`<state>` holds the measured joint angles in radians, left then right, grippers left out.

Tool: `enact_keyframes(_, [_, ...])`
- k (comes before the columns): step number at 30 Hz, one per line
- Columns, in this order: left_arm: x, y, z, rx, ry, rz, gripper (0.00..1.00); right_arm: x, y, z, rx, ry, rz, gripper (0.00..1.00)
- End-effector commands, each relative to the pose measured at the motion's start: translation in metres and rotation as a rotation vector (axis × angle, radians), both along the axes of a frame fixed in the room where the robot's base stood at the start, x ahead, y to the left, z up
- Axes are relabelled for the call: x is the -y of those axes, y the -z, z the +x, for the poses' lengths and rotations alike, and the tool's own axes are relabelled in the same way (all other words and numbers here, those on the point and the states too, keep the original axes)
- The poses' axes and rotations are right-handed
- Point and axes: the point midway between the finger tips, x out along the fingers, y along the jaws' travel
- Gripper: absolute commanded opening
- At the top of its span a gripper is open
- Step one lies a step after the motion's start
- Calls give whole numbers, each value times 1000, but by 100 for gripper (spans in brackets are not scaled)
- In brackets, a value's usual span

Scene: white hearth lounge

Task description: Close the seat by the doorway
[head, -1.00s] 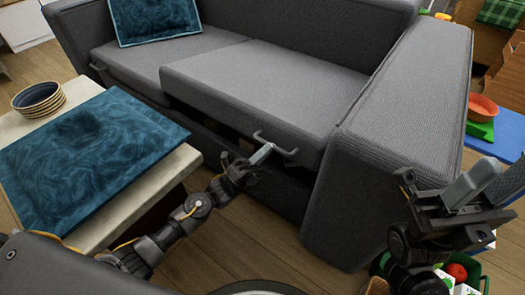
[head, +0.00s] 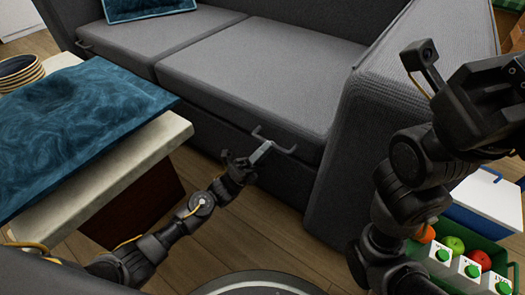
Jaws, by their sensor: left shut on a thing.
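The grey sofa has two seats. The right seat (head: 262,80) lies flat, about level with the left seat (head: 165,38), and only a thin dark line shows under its front edge. A dark handle (head: 286,150) sticks out from the right seat's front. My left gripper (head: 263,151) is at this handle, shut on its left part. My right gripper (head: 490,100) is raised at the upper right, in front of the sofa's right arm; its fingertips cannot be made out. No doorway is in view.
A pale table (head: 155,150) with a blue cushion (head: 75,125) and stacked bowls (head: 20,75) stands at left. A green crate (head: 490,246) with fruit and cartons and a blue-and-white box (head: 488,205) are at right. Bare wood floor (head: 275,225) lies before the sofa.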

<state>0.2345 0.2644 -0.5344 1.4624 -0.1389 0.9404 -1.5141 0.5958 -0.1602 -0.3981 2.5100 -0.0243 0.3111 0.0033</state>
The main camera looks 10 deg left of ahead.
Motion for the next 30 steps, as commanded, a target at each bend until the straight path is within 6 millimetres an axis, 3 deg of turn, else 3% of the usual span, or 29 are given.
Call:
enact_keyframes(1, [2, 10, 2, -20, -2, 12, 0, 0, 1, -1, 4, -2, 3, 36])
enact_keyframes(14, [3, 16, 0, -30, 3, 16, 0, 0, 0, -2, 4, -4, 7, 36])
enact_keyframes(15, [4, 17, 0, -31, 4, 16, 13, 0, 0, -2, 4, -4, 7, 36])
enact_keyframes(20, [2, 16, 0, -29, 2, 15, 33, 0, 0, -2, 4, -5, 7, 36])
enact_keyframes(30, [-1, 12, 1, -19, -5, 10, 33, 0, -1, -2, 4, -5, 6, 36])
